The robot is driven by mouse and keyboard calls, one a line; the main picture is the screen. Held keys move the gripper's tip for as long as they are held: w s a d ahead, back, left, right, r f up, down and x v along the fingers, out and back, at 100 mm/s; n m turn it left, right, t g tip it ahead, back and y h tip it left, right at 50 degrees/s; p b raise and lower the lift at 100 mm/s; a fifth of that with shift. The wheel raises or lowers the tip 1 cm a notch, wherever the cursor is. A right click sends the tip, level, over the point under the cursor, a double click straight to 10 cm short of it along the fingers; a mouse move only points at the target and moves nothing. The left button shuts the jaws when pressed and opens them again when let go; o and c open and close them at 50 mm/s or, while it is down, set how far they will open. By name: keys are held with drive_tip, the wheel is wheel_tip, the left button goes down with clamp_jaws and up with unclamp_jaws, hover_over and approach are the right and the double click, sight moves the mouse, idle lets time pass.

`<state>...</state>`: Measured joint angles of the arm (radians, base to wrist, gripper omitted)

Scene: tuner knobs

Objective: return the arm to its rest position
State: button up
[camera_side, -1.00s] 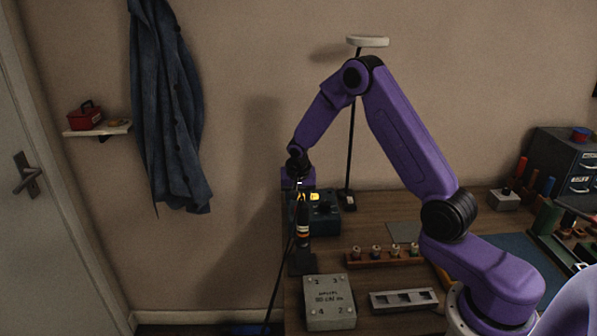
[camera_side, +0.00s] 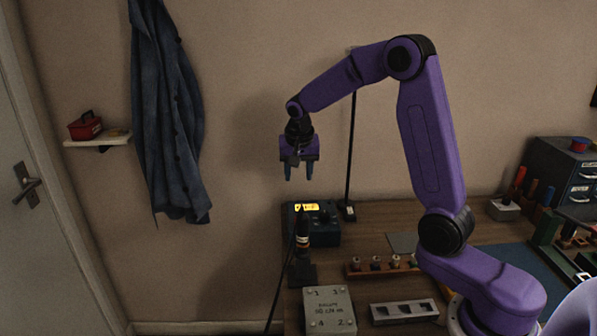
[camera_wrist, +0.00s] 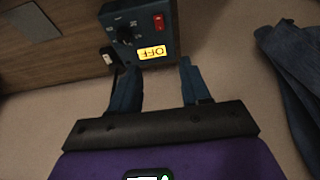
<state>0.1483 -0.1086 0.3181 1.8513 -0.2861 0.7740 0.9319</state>
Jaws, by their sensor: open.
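My gripper (camera_side: 299,176) hangs in the air at the end of my raised arm, fingers pointing down. It is open and empty, above and clear of a dark blue box (camera_side: 324,232) at the back left of the bench. In the wrist view, my gripper's two fingers (camera_wrist: 160,78) stand apart with nothing between them. The blue box (camera_wrist: 152,20) shows there beyond the fingertips, with a black knob (camera_wrist: 125,34), a red switch (camera_wrist: 158,23) and a lit yellow display (camera_wrist: 152,52) that appears to read OFF upside down.
A dark upright tool in a stand (camera_side: 302,245) is in front of the box. A knob rack (camera_side: 380,270), a grey numbered block (camera_side: 329,311) and a slotted metal tray (camera_side: 404,310) lie on the bench (camera_side: 460,232). A thin lamp post (camera_side: 352,150) stands behind my arm.

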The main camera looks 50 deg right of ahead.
drive_tip(key=s+a+r+n+y, duration=0.1)
drive_tip(key=s+a+n+y, duration=0.1)
drive_tip(key=s+a+n, duration=1)
drive_tip(key=s+n+g, duration=0.2)
drive_tip(key=s+n, duration=0.7)
drive_tip(key=s, duration=1.5)
drive_tip(key=shift+a+f+n+y, duration=0.3)
drive_tip(key=shift+a+f+y, duration=0.05)
drive_tip(key=shift+a+y, duration=0.05)
drive_tip(key=shift+s, duration=0.1)
